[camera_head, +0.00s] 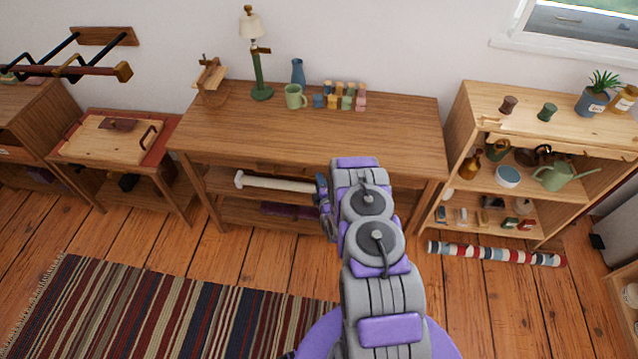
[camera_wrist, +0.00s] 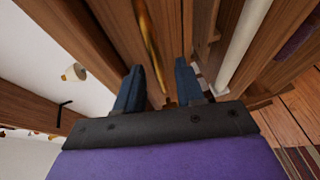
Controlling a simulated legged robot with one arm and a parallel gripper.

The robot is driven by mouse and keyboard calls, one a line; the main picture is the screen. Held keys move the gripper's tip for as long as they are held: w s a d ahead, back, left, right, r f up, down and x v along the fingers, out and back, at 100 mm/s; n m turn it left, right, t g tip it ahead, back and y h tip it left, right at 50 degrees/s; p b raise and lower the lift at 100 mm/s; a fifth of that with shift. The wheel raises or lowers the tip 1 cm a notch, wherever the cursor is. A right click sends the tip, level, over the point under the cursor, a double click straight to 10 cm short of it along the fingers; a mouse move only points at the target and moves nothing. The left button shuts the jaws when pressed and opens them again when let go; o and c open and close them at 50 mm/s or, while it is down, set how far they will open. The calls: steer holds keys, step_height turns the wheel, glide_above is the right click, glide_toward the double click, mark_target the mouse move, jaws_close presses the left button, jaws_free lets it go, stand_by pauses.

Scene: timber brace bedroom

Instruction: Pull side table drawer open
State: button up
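The wooden side table (camera_head: 215,145) stands against the wall in the middle of the head view. Its drawer front lies under the top edge and is mostly hidden there by the tabletop and my arm. In the wrist view, a long brass handle (camera_wrist: 150,38) runs across brown wood just beyond my fingertips. My gripper (camera_wrist: 158,68) is open, with its two blue-grey fingers apart and nothing clearly held between them. I cannot tell whether the fingers touch the handle. In the head view, my gripper (camera_head: 322,192) is at the table's front, partly hidden by my arm.
A white roll (camera_head: 275,183) lies on the shelf below and also shows in the wrist view (camera_wrist: 242,45). A lamp (camera_head: 257,70), a green mug (camera_head: 294,97) and small blocks stand on top. A shelf unit (camera_head: 540,185) is at right. A striped rug (camera_head: 160,310) covers floor in front.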

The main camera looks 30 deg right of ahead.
steer(key=shift+w+d+f, duration=0.1)
steer(key=shift+w+f, duration=0.05)
steer(key=shift+w, duration=0.45)
steer(key=shift+c, duration=0.3)
jaws_close()
